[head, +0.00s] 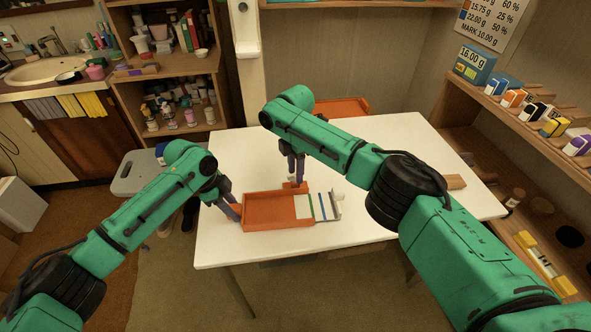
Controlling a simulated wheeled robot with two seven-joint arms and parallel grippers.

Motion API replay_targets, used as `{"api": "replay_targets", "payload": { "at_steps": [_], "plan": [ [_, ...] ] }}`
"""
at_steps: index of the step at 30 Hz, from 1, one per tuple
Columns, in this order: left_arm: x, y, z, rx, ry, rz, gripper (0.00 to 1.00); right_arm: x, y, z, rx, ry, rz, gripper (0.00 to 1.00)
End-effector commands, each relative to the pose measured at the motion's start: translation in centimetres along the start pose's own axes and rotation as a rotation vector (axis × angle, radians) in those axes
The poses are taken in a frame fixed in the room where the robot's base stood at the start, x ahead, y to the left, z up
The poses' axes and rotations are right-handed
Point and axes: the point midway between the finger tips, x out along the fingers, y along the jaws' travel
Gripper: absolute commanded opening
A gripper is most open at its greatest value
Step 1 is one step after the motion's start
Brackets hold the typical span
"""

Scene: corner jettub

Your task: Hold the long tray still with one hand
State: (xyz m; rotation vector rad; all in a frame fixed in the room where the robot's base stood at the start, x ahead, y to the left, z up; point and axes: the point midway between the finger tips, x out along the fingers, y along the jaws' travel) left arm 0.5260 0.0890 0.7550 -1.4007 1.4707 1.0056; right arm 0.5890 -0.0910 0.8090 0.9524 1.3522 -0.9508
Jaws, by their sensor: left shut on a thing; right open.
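The long orange tray (268,225) lies flat on the white table. My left gripper (236,213) is shut on the tray's left end. White, green and blue strips (322,206) lie at the tray's right end, beside a small metallic piece (336,206). My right gripper (296,183) is open, pointing down at the tray's back edge, by a small orange piece (291,187). I cannot tell whether it touches that piece.
Another orange tray (342,106) stands at the table's back edge. A brown block (455,182) lies at the table's right. The white table (250,148) is clear at the back left. Shelves with small boxes (515,98) stand at the right.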

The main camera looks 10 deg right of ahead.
Motion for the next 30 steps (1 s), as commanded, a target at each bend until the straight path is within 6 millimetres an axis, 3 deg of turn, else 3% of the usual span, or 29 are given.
{"api": "replay_targets", "payload": {
  "at_steps": [2,5,6,13,22,30],
  "plan": [
    [0.38,0.25,0.17,-0.002,-0.002,0.009,0.0,0.03,0.01,-0.01,0.0,0.0,0.0,0.42],
    [0.38,0.24,0.17,-0.002,-0.002,0.008,0.0,0.01,0.01,-0.01,0.0,0.0,0.0,0.04],
    [0.38,0.24,0.17,-0.002,-0.002,0.008,0.0,0.0,0.01,-0.01,0.0,0.0,0.0,0.0],
    [0.36,0.21,0.18,-0.004,-0.003,0.007,0.0,0.01,0.02,-0.1,0.043,0.002,0.001,0.0],
    [0.34,0.19,0.2,-0.004,-0.003,0.007,0.0,-0.07,0.04,-0.11,0.399,0.003,0.004,0.0],
    [0.32,0.17,0.22,-0.004,-0.004,0.006,0.0,-0.13,0.06,-0.07,0.414,0.001,0.005,0.0]
  ]
}}
